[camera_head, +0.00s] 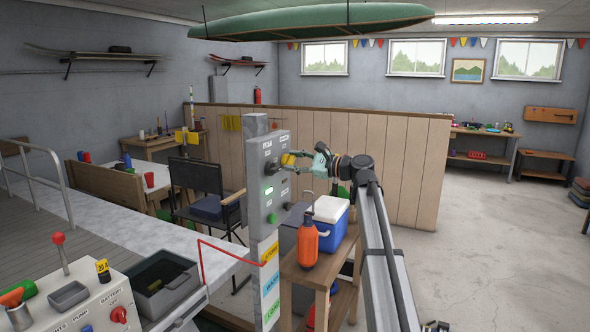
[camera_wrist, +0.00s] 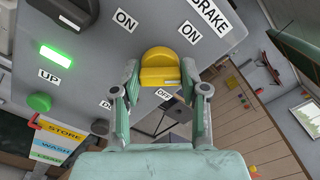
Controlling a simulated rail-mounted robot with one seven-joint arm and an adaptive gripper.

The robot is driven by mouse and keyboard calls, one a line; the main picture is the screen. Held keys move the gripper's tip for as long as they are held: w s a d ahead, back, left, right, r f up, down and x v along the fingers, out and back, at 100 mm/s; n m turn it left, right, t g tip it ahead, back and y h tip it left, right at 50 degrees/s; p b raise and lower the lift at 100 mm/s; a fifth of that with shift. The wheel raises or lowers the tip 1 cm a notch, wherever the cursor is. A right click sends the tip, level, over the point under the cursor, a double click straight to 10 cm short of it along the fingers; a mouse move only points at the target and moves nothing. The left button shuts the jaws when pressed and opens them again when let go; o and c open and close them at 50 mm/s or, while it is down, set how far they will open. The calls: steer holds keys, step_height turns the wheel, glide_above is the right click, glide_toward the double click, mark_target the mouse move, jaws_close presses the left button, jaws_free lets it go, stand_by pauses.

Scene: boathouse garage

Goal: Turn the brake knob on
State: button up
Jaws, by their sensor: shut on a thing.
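The yellow brake knob (camera_wrist: 160,66) sits on a grey control panel (camera_wrist: 88,60), near labels reading BRAKE, ON and OFF. My gripper (camera_wrist: 160,74) is shut on this knob, with one green finger on each side of it. The knob's grip ridge lies roughly across the wrist picture; I cannot tell which label it points at. In the head view the knob (camera_head: 287,159) shows at the panel's right side, with my gripper (camera_head: 292,161) reaching it from the right. The panel (camera_head: 257,200) stands upright on a post.
The panel also carries a lit green display (camera_wrist: 56,56), a green button (camera_wrist: 39,102) and a dark knob (camera_wrist: 72,10). Below my arm, a wooden stand (camera_head: 309,276) holds an orange bottle (camera_head: 307,246) and a blue-and-white cooler (camera_head: 331,222). Open floor lies to the right.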

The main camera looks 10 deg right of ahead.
steer(key=n+b, duration=0.4)
steer(key=n, duration=0.1)
steer(key=shift+f+n, duration=0.15)
steer(key=shift+n, duration=0.15)
steer(key=shift+n+b, duration=1.75)
steer(key=shift+n, duration=0.15)
steer(key=o, duration=1.1)
steer(key=shift+a, duration=0.1)
steer(key=shift+o, duration=0.2)
steer(key=shift+s, duration=0.1)
steer(key=v, duration=1.2)
